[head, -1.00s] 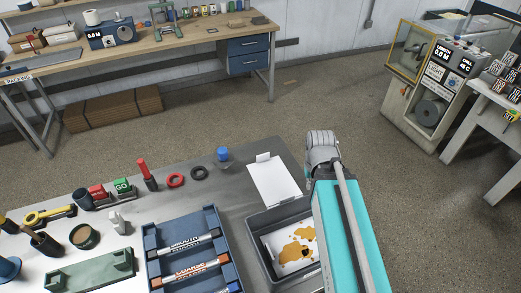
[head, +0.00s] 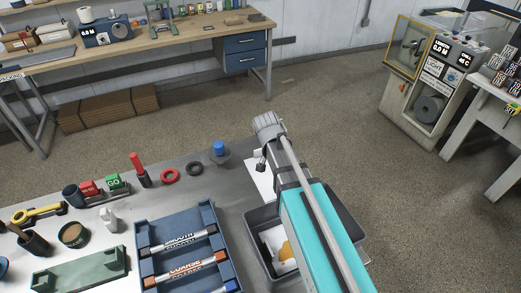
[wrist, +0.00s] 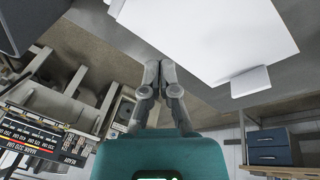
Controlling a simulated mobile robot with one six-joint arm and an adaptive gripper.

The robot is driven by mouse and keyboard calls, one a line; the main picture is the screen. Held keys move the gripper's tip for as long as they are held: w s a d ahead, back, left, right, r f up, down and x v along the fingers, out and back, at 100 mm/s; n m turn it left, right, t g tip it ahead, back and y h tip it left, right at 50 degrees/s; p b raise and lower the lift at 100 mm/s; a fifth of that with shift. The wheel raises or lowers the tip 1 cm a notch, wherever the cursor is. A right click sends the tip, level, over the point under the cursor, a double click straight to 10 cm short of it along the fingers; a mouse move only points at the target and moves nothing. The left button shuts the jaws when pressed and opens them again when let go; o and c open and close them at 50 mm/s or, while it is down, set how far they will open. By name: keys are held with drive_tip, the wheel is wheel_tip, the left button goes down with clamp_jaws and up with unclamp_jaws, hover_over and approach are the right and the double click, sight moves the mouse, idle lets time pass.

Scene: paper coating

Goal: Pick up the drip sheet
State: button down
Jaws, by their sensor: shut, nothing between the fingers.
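A white sheet (head: 261,172) with a raised tab lies on the grey table, mostly hidden behind my arm in the head view. In the wrist view the white sheet (wrist: 212,35) fills the top right, and its tab (wrist: 250,82) sticks out at the lower edge. A second white sheet with orange-brown stains (head: 273,238) lies in a grey tray (head: 344,218), partly covered by my arm. I cannot tell which is the drip sheet. My gripper (wrist: 160,66) is shut and empty, its fingertips beside the white sheet's edge, apart from the tab. The gap in height is unclear.
A blue rack (head: 144,238) with labelled rods stands left of the tray. A blue-topped knob (head: 219,150), black ring (head: 194,168) and red ring (head: 169,176) lie left of the sheet. Open floor lies beyond the table's right edge.

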drive_tip(key=w+a+m+b, duration=0.1)
drive_tip(key=a, duration=0.1)
drive_tip(key=w+a+f+m+h, duration=0.1)
drive_tip(key=w+a, duration=0.1)
drive_tip(key=a, duration=0.1)
drive_tip(key=w+a+f+m+t+b, duration=0.1)
drive_tip(key=w+a, duration=0.1)
drive_tip(key=a, duration=0.1)
drive_tip(key=shift+w+a+f+h+b, duration=0.1)
drive_tip(key=shift+w+f+h+b, duration=0.05)
drive_tip(key=shift+h+b, duration=0.15)
drive_tip(key=w+a+m, duration=0.1)
drive_tip(key=a, duration=0.2)
drive_tip(key=w+a+m+t+h+b, duration=0.1)
drive_tip(key=a, duration=0.2)
drive_tip(key=w+a+f+m+b, duration=0.1)
drive_tip(key=a, duration=0.2)
drive_tip(key=shift+w+m+h, duration=0.1)
drive_tip(key=shift+m+h, duration=0.2)
drive_tip(key=shift+m, duration=0.1)
drive_tip(key=shift+a+r+t, duration=0.1)
drive_tip(key=shift+a+t, duration=0.2)
drive_tip(key=shift+a, duration=0.1)
drive_tip(key=shift+d, duration=0.1)
